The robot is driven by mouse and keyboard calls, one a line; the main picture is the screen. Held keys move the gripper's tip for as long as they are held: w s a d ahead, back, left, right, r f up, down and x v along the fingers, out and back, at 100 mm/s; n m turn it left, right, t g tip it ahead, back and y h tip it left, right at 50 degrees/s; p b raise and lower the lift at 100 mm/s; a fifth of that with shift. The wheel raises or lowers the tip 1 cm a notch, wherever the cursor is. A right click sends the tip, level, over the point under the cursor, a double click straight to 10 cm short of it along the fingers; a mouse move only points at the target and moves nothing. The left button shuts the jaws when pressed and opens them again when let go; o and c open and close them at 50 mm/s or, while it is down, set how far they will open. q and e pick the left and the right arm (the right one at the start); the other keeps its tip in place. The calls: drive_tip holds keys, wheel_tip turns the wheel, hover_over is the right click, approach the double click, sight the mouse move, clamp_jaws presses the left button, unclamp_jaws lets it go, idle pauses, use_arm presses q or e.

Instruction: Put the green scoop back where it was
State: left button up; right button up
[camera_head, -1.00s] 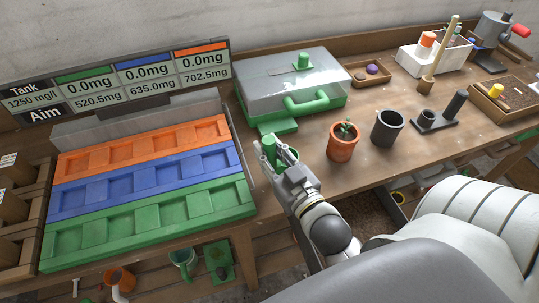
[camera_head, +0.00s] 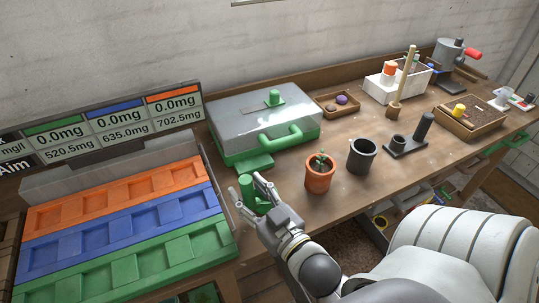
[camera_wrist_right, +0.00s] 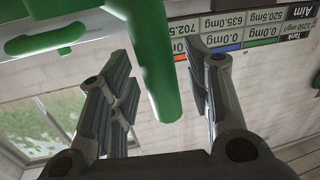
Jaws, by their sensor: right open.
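The green scoop (camera_head: 246,186) shows as an upright green cylinder near the table's front edge, between the sorting tray and the plant pot. In the right wrist view its green rod (camera_wrist_right: 152,62) lies between my right gripper's fingers, with a visible gap on each side. My right gripper (camera_head: 249,189) is open around the scoop. The scoop's lower end is partly hidden by the fingers, so I cannot tell how it meets the table. My left gripper is not in view.
A grey-lidded green case (camera_head: 262,122) stands behind the scoop. The tray with orange, blue and green rows (camera_head: 120,240) is at left. A potted plant (camera_head: 320,175), a dark cup (camera_head: 362,156) and a black stand (camera_head: 408,146) are to the right.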

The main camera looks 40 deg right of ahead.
drive_tip(key=s+b, duration=0.1)
drive_tip(key=s, duration=1)
drive_tip(key=shift+a, duration=0.25)
